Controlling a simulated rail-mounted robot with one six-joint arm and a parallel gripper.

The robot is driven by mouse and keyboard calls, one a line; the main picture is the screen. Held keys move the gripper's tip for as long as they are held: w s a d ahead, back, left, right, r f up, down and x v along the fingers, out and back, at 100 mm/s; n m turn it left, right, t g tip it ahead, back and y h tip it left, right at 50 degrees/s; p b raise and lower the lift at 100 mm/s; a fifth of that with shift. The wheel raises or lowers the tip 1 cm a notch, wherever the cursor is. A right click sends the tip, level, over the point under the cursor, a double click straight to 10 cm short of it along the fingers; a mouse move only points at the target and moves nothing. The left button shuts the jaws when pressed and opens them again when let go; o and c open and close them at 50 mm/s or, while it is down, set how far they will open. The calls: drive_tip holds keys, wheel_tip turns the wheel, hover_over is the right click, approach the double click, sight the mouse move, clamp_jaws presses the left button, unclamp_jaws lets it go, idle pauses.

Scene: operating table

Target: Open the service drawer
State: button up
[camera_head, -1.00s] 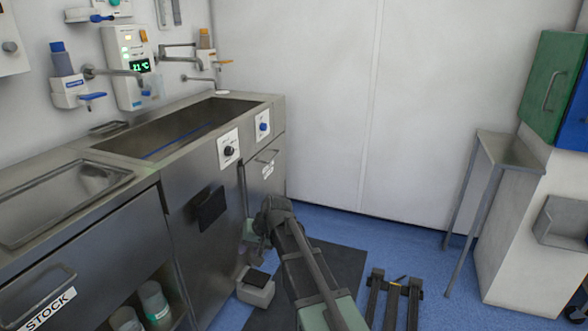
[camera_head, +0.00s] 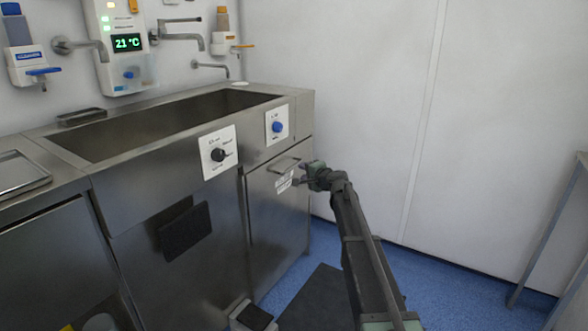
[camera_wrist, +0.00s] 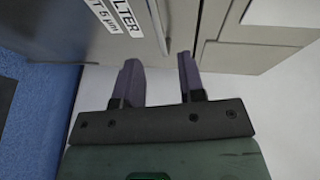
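A steel front (camera_head: 277,215) with a bar handle (camera_head: 284,165) and a white label stands at the right end of the sink unit. It looks closed. In the wrist view the label (camera_wrist: 120,16) reads "FILTER 5 µm", and a thin handle bar (camera_wrist: 159,28) runs beside it. My gripper (camera_head: 303,180) is close to this front, by the handle's right end. In the wrist view my gripper (camera_wrist: 158,62) has its two purple fingers apart, with nothing held. The bar lies just ahead of the gap between the fingertips; I cannot tell whether they touch it.
The sink basin (camera_head: 150,130) is above, with a black knob (camera_head: 217,155) and blue knob (camera_head: 277,127) on its front. A dark holder (camera_head: 185,231) sticks out at left. Blue floor (camera_head: 440,285) is free at right, before a metal stand (camera_head: 548,240).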

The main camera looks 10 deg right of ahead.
sight(293, 167)
drive_tip(key=b+x, duration=0.1)
drive_tip(key=x, duration=0.8)
drive_tip(key=shift+d, duration=0.1)
drive_tip(key=shift+c, duration=0.2)
clamp_jaws()
